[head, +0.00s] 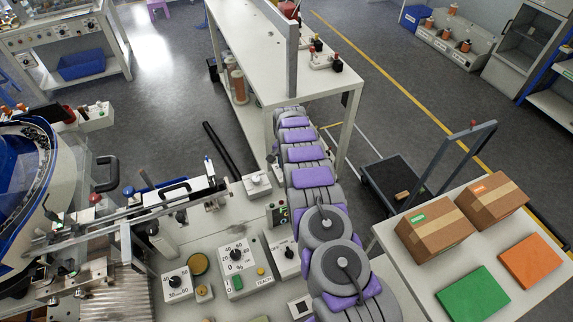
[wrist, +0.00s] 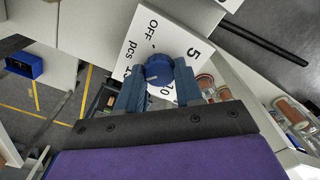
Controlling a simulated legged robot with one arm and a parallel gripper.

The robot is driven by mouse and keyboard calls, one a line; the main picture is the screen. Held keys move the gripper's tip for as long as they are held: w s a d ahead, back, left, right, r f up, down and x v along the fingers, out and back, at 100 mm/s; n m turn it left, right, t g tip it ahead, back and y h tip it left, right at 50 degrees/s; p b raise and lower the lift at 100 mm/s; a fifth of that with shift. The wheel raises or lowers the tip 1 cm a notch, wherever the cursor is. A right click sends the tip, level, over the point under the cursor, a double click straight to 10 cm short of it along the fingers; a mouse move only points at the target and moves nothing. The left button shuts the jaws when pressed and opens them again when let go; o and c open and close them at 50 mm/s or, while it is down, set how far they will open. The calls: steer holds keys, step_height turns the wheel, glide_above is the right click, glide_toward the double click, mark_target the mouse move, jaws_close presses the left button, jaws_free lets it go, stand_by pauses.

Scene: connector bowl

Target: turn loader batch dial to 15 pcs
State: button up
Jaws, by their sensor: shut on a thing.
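In the wrist view, a blue round dial knob (wrist: 158,68) sits on a white dial plate (wrist: 186,33). Around the knob the plate carries the printed marks OFF, 5, 10 and "pcs" with a partly covered number. My gripper (wrist: 160,79) has its two blue-grey fingers on either side of the knob and is shut on it. I cannot tell clearly which mark the knob points to. In the head view, a box with an OFF mark (head: 287,255) stands beside my arm, partly hidden by it. My gripper cannot be made out there.
A box with a numbered dial (head: 237,260) and a smaller dial box (head: 177,284) stand left of my arm on the bench. The bowl feeder (head: 27,170) is at far left. Cartons (head: 435,232) lie on a side table at right.

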steer(key=shift+a+m, duration=0.15)
steer(key=shift+m, duration=0.25)
steer(key=o, duration=1)
steer(key=shift+a, duration=0.1)
steer(key=shift+o, duration=0.2)
steer(key=shift+r, duration=0.55)
step_height(320, 180, up, 16)
steer(key=shift+p, duration=0.4)
